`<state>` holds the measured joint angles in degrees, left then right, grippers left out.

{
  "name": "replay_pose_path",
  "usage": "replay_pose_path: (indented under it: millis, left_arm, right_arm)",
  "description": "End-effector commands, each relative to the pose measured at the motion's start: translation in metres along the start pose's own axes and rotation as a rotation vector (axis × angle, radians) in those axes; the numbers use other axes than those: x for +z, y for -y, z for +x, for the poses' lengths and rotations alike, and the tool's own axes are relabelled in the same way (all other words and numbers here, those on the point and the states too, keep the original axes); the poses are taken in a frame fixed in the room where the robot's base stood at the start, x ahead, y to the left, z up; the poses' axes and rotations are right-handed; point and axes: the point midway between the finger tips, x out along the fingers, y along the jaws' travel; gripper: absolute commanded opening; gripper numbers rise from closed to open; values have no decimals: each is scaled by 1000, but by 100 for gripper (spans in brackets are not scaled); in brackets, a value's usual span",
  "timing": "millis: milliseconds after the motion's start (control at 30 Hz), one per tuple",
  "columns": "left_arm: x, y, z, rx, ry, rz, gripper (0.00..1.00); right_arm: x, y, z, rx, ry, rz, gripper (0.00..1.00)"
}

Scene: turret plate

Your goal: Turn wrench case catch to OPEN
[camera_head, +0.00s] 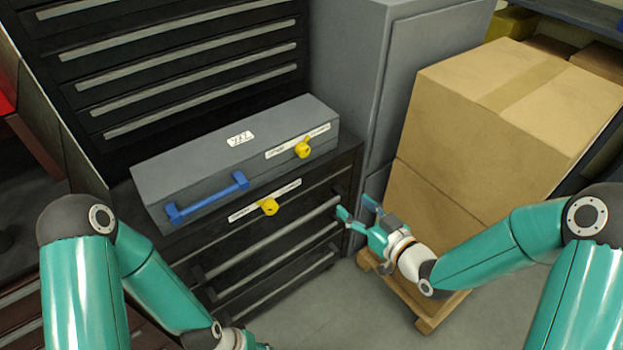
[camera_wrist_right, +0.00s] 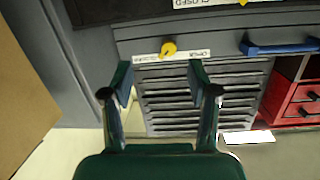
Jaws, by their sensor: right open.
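The wrench case (camera_head: 165,178) is a grey box with a blue handle (camera_head: 207,197), lying on a dark drawer cabinet. Its yellow catch (camera_head: 303,148) sits on a white label strip on the front face, right of the handle. In the right wrist view, which looks upside down, the catch (camera_wrist_right: 168,48) shows beyond the fingertips. I cannot tell which word it points to. My right gripper (camera_head: 357,207) is open and empty, right of and below the catch, touching nothing I can see. My left gripper (camera_head: 254,345) is mostly cut off at the bottom edge.
A similar yellow catch (camera_head: 268,206) with its own label is on the drawer cabinet (camera_head: 270,240) just below the case. A grey locker (camera_head: 350,80) stands behind my right gripper. Cardboard boxes (camera_head: 480,130) on a wooden pallet (camera_head: 432,318) stand at right.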

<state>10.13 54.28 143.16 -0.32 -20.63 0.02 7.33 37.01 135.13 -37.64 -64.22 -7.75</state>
Motion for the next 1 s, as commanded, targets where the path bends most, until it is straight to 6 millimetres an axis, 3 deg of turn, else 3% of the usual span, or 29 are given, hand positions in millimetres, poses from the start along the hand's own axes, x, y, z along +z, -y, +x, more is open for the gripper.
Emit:
replay_pose_path:
  millis: [33,100,367,1000]
  left_arm:
    - [0,6,16,0,-1,0,40]
    - [0,8,21,0,-1,0,40]
    - [0,6,16,0,-1,0,40]
    - [0,-2,-5,0,-1,0,40]
  right_arm:
    - [-2,0,3,-17,-60,-36,60]
    - [-15,3,3,-38,-117,-68,60]
    - [-32,8,19,-57,-162,-94,60]
    - [-51,16,144,-55,-160,-92,60]
